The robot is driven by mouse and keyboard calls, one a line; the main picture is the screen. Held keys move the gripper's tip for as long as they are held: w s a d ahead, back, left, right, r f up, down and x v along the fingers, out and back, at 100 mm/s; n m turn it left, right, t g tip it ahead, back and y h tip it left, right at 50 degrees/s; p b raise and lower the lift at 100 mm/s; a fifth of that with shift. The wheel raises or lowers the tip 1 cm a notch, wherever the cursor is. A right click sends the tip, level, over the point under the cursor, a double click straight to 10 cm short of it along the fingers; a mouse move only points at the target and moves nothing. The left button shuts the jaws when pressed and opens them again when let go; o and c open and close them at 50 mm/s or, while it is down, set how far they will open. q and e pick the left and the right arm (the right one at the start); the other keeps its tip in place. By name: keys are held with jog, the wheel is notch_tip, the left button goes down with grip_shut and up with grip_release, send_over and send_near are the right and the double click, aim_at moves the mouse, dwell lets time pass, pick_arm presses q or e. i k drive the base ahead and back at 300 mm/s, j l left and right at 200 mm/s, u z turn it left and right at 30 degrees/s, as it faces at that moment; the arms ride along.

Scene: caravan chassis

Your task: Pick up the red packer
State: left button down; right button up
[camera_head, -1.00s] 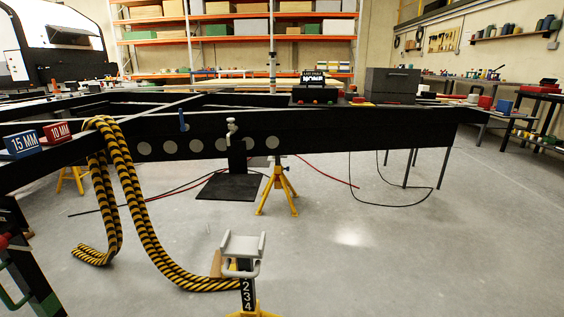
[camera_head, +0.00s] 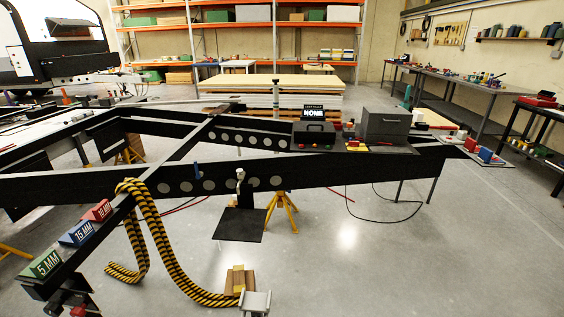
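The red packer (camera_head: 97,210) is a small red wedge-shaped block, apparently marked 10 MM. It sits on the dark chassis beam at the left, beside the hanging yellow-and-black rope. A blue 15 MM packer (camera_head: 80,233) and a green 5 MM packer (camera_head: 46,264) sit in a row nearer to me on the same beam. Neither of my grippers shows in the head view.
The striped rope (camera_head: 160,255) hangs over the beam to the floor. A grey cradle-topped stand (camera_head: 255,301) is at the bottom centre. The black chassis rail (camera_head: 330,172) crosses the middle, carrying a dark grey box (camera_head: 386,125). Floor at the right is clear.

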aim_at(101, 210)
jog(key=j+u, duration=0.1)
jog(key=u, duration=0.8)
jog(key=i+u, duration=0.1)
jog(key=u, duration=0.35)
jog(key=i+j+z, duration=0.1)
jog(key=i+j, duration=0.25)
jog(key=i+j+z, duration=0.1)
jog(key=i+j, duration=0.25)
jog(key=j, duration=0.2)
jog(key=i+j+z, duration=0.1)
jog(key=i+j, duration=0.25)
jog(key=j, duration=0.15)
